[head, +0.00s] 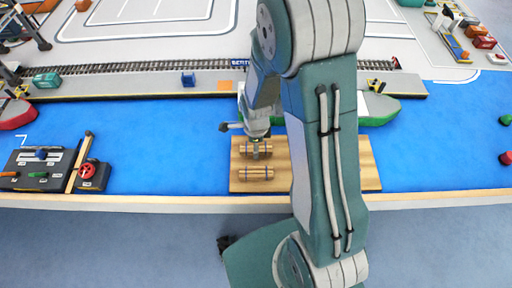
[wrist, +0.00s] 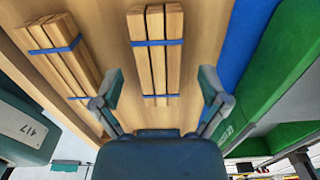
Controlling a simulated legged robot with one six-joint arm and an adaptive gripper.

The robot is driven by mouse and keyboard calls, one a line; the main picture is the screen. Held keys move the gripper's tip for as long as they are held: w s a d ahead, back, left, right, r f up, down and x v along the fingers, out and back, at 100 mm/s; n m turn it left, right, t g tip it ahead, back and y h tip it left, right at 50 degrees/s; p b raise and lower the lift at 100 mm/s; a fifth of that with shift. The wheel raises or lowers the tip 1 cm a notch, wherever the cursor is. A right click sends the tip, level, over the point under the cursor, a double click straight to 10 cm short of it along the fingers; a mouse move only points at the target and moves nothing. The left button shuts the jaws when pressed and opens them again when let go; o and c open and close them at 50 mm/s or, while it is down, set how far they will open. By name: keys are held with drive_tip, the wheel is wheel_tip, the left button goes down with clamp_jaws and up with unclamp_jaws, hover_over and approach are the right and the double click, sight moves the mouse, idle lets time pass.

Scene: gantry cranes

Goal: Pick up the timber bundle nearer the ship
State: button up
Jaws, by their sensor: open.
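Two timber bundles with blue straps lie on a wooden board (head: 310,170). The bundle nearer the ship (head: 267,149) is the far one in the head view; in the wrist view it is the middle one (wrist: 156,60). The other bundle (head: 255,174) lies nearer the front edge and shows at the left of the wrist view (wrist: 62,52). The green ship (head: 378,108) is partly hidden by my arm; its green side fills the right of the wrist view (wrist: 270,75). My gripper (wrist: 161,88) is open above the nearer bundle, with one finger to each side of it.
A red boat (head: 15,113) lies further left. The quay with rail track (head: 130,68) runs behind. Blue surface left of the board is clear.

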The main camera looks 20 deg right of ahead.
drive_tip(key=shift+f, duration=0.3)
drive_tip(key=c, duration=1.2)
drive_tip(key=shift+r, duration=0.1)
drive_tip(key=shift+c, duration=0.2)
